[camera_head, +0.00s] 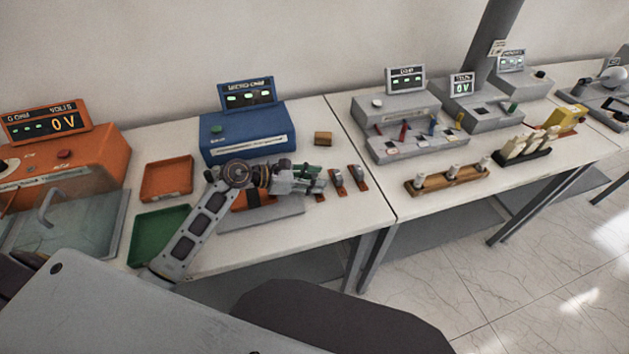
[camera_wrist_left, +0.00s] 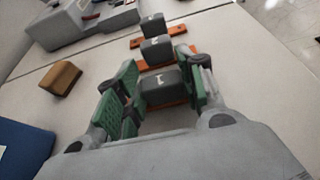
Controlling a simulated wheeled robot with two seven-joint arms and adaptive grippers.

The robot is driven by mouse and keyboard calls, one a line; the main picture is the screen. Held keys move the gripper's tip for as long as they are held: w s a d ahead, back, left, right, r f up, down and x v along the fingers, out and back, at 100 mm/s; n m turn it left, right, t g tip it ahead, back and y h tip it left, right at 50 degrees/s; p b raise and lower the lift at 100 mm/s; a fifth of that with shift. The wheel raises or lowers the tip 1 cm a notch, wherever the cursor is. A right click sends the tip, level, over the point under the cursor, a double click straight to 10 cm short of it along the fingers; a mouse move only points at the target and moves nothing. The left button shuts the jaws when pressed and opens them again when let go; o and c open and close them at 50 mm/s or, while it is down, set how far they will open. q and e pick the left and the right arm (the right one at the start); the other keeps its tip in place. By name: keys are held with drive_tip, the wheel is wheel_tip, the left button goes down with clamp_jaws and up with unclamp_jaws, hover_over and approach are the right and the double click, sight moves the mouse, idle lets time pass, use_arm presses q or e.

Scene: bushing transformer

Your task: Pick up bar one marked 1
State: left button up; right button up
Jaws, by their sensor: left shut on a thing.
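Bar one, a dark grey block marked 1 (camera_wrist_left: 162,91) on an orange base, sits between the green finger pads of my left gripper (camera_wrist_left: 159,75) in the left wrist view. The pads close on its two sides. In the head view my left gripper (camera_head: 312,181) is low over the table's front part, and bar one is mostly hidden by it. Two similar bars stand beyond in a row: a middle bar (camera_wrist_left: 155,51) and a far bar (camera_wrist_left: 153,26). In the head view these two are right of the gripper. My right gripper is not in view.
A blue device (camera_head: 240,133) stands behind my left arm. A small brown block (camera_head: 323,138) lies behind the bars. An orange tray (camera_head: 167,179) and a green tray (camera_head: 160,232) are to the left. Bare white table (camera_head: 360,215) lies right and front of the bars.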

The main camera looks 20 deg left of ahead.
use_arm(q)
wheel_tip(320, 180, up, 28)
drive_tip(key=b, duration=0.1)
idle(0.9)
